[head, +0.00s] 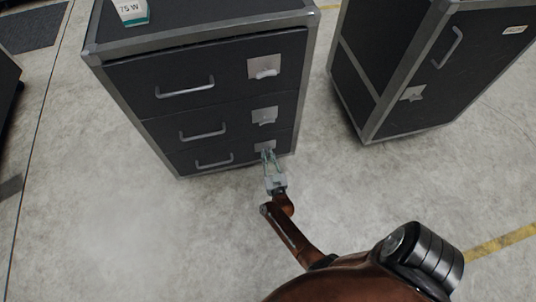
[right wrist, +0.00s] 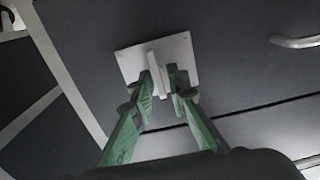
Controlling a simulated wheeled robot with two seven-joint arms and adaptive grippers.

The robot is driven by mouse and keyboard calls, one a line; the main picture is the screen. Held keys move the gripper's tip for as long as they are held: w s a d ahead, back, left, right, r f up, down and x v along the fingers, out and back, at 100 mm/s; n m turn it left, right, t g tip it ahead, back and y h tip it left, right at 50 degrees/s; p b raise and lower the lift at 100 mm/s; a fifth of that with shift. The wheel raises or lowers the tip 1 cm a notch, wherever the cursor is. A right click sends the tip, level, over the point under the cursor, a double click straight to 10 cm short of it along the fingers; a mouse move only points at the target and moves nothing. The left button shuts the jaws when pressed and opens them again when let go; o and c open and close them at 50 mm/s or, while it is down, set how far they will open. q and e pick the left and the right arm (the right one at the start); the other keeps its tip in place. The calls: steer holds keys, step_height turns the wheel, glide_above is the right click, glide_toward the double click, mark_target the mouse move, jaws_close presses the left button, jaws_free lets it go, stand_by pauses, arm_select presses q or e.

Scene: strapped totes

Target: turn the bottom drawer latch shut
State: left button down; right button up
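The dark drawer cabinet (head: 150,125) has three drawers, each with a bar handle and a pale latch plate at its right. The bottom drawer's latch (head: 264,147) is partly covered by my right gripper (head: 269,158) in the head view. In the right wrist view, the latch plate (right wrist: 178,55) carries a raised tab (right wrist: 157,80), standing roughly upright in the picture. My right gripper's green fingers (right wrist: 163,82) are apart, one on each side of the tab; a gap shows beside the right finger. Contact with the left finger is unclear. My left gripper is out of view.
The middle latch (head: 264,116) and top latch (head: 264,67) sit above. The bottom drawer handle (head: 214,162) is left of my gripper. A second dark cabinet (head: 400,75) stands to the right. A small box (head: 132,11) is on the cabinet top. The floor in front is clear.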

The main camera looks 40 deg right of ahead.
jaws_close()
